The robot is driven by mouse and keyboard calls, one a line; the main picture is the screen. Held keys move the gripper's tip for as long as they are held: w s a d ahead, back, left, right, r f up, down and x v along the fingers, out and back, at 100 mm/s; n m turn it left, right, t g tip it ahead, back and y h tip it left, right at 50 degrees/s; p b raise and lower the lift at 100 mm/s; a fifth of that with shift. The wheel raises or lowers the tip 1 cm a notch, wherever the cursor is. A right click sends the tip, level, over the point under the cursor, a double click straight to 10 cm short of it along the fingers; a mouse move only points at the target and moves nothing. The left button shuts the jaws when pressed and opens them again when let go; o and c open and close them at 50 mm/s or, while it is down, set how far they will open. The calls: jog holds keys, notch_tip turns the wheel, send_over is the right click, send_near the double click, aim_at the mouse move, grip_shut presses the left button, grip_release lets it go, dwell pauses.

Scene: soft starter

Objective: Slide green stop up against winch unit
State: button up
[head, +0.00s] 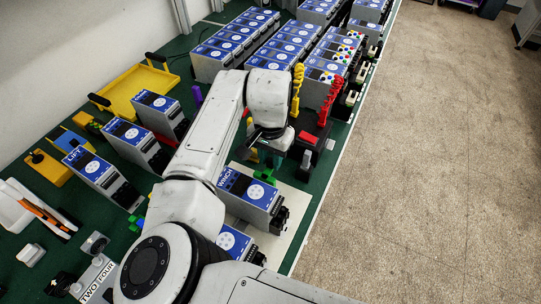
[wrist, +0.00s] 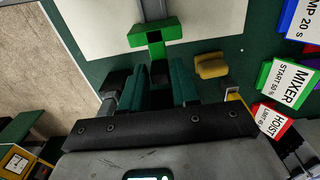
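The winch unit (head: 250,191), a grey box with a blue face marked WINCH, stands on a pale plate in the head view. The green stop (head: 265,177) shows just behind its top edge. In the wrist view the green stop (wrist: 157,42) sits at the end of a grey rail on the plate, its narrow part towards my fingers. My gripper (wrist: 160,90) is open, its dark green finger pads on either side of the line of the stop, with no clear contact. In the head view my gripper (head: 268,156) is beyond the winch unit, partly hidden. The wrist view does not show the winch unit.
Another blue-faced unit (head: 235,241) stands nearer on the plate, partly behind my arm. Red (head: 310,137) and yellow (head: 297,85) items stand beyond my gripper. Label cards, including MIXER (wrist: 291,88) and HOIST (wrist: 270,123), show at the wrist view's right. A yellow piece (wrist: 211,66) lies beside the fingers.

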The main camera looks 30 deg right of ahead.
grip_shut()
jog(key=shift+s+a+p, duration=0.35)
jog(key=shift+s+a, duration=0.3)
jog(key=shift+a, duration=0.3)
jog(key=shift+s+a+p, duration=0.3)
jog(key=shift+s+a, duration=0.35)
jog(key=shift+a, duration=0.25)
jog(key=shift+o, duration=1.8)
grip_release()
notch_tip(320, 180, up, 11)
jog(key=b, duration=0.1)
jog(key=shift+f, duration=0.1)
